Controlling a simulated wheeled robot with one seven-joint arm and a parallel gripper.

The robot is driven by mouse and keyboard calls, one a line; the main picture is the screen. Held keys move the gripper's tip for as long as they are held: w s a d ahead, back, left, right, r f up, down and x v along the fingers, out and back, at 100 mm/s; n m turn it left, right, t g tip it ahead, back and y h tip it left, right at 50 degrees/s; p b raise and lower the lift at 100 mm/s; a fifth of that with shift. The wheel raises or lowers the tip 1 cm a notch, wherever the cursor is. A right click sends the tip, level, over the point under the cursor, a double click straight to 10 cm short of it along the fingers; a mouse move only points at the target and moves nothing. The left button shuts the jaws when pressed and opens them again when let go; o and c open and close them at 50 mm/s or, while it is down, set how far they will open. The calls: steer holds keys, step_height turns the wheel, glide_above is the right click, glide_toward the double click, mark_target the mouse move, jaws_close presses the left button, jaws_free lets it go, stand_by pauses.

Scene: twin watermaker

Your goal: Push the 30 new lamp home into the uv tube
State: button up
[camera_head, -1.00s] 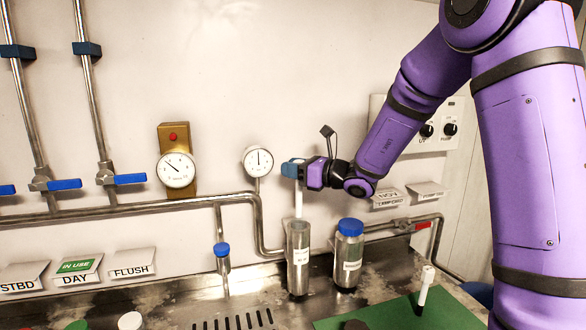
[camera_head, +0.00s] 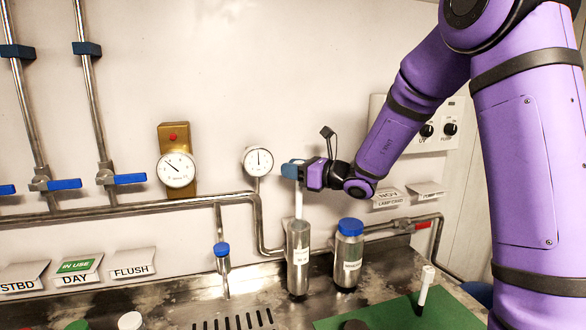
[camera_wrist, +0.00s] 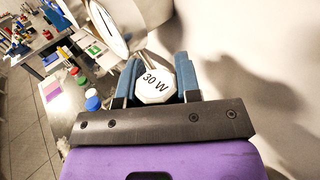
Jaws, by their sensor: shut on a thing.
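The new lamp (camera_head: 298,206) is a thin white upright rod. Its white end cap, marked "30 W" (camera_wrist: 154,84), sits between the blue fingers of my gripper (camera_head: 293,170) in the wrist view. My gripper is shut on this cap. The uv tube (camera_head: 298,258) is a grey metal cylinder with a white label, standing upright on the steel counter below my gripper. The lower part of the lamp is hidden in the tube's mouth; a length of white rod shows between the tube's rim and my gripper.
A blue-capped jar (camera_head: 348,256) stands just right of the tube. A pressure gauge (camera_head: 258,161) and pipes (camera_head: 130,208) lie close by on the wall. A green mat (camera_head: 395,314) with a white-topped black object (camera_head: 425,290) lies at front right.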

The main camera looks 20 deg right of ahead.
mark_target(294, 219)
steer(key=shift+f, duration=5.7)
steer(key=o, duration=0.9)
steer(key=v, duration=1)
steer(key=shift+s+d, duration=0.25)
steer(key=shift+s, duration=0.05)
